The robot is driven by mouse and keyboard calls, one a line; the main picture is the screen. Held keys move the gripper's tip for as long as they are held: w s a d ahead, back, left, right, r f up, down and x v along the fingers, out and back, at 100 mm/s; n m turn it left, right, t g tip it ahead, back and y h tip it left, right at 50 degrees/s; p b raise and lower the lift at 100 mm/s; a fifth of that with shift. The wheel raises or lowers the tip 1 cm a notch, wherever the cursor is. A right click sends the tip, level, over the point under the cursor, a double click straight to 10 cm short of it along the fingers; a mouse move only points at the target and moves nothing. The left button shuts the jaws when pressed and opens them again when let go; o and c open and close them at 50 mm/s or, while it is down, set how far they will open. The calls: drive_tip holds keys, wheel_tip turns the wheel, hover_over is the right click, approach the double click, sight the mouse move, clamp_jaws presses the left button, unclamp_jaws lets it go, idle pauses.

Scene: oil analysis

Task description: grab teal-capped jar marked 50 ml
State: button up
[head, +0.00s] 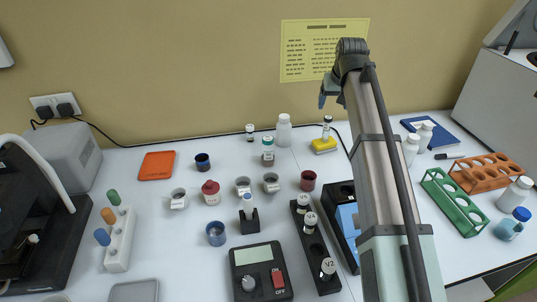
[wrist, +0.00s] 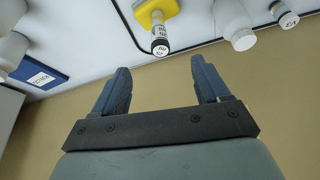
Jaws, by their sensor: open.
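A small jar with a teal cap (head: 268,150) stands upright towards the back of the white table in the head view, in front of a white bottle. Its label is too small to read there. I do not see this jar in the wrist view. My gripper (head: 327,92) is raised near the back wall, up and to the right of the jar in the head view, and partly hidden by my arm. In the wrist view my gripper (wrist: 160,72) has its two blue fingers wide apart, with nothing between them.
The white bottle (head: 284,130) stands close behind the jar. A vial in a yellow holder (head: 324,145) is to its right, also in the wrist view (wrist: 160,38). Small cups (head: 242,185) and a dark red cup (head: 308,181) stand in front.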

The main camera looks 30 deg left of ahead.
drive_tip(key=shift+o, duration=0.5)
drive_tip(key=n, duration=0.3)
hover_over(268, 148)
drive_tip(key=w+d, duration=0.2)
drive_tip(key=s+f+g+y, duration=0.1)
drive_tip(key=s+f, duration=0.1)
drive_tip(key=s, duration=0.2)
drive_tip(key=x, duration=0.7)
drive_tip(key=shift+w+d+f, duration=0.1)
drive_tip(key=shift+d+f, duration=0.05)
drive_tip(key=shift+f, duration=0.2)
drive_tip(key=shift+d+x, duration=0.2)
drive_tip(key=shift+x, duration=1.25)
drive_tip(key=shift+d+x, duration=0.15)
drive_tip(key=shift+x, duration=1.35)
drive_tip(key=shift+f, duration=0.1)
